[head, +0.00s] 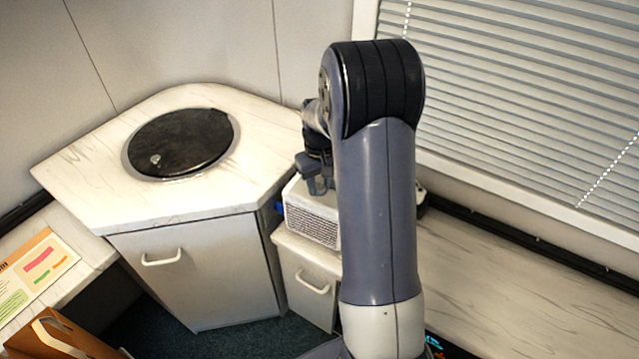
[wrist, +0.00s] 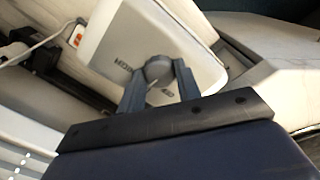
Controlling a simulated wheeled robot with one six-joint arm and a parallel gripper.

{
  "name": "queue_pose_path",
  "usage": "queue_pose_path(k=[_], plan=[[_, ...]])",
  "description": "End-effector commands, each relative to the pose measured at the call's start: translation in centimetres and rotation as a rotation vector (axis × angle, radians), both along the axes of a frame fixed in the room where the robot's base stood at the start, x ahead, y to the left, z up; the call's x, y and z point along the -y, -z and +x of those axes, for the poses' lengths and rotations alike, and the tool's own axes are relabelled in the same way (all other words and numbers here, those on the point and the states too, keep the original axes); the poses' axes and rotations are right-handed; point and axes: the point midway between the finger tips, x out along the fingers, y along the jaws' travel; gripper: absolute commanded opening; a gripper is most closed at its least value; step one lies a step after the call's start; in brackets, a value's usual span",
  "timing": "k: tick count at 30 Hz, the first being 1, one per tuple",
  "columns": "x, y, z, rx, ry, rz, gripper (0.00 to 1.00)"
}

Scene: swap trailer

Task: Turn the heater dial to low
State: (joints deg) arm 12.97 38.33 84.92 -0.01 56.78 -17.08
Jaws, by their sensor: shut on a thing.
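The heater (head: 312,222) is a small white box with a grille front, standing on a low cabinet and partly hidden behind my arm in the head view. Its white top shows in the wrist view (wrist: 186,47), with dark lettering near the dial. The dial (wrist: 158,68) is a round grey knob on that top. My gripper (wrist: 160,74) is shut on the dial, one finger on each side of it. The gripper also shows in the head view (head: 318,184) above the heater, its tips pointing down. The dial's pointer setting cannot be read.
A corner counter (head: 85,165) with a round black lid (head: 180,142) stands left of the heater. Window blinds (head: 530,90) and a long pale bench (head: 530,290) lie to the right. A white cord with a red-switched plug (wrist: 76,36) lies near the heater.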

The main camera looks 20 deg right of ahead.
Motion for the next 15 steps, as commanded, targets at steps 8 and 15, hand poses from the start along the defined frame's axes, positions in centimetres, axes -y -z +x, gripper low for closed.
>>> queue_pose_path(k=[8, 15], plan=[[0.01, -0.09, 0.08, 0.003, -0.088, -0.001, 0.09], [0.01, -0.11, 0.09, 0.003, -0.105, -0.001, 0.09]])
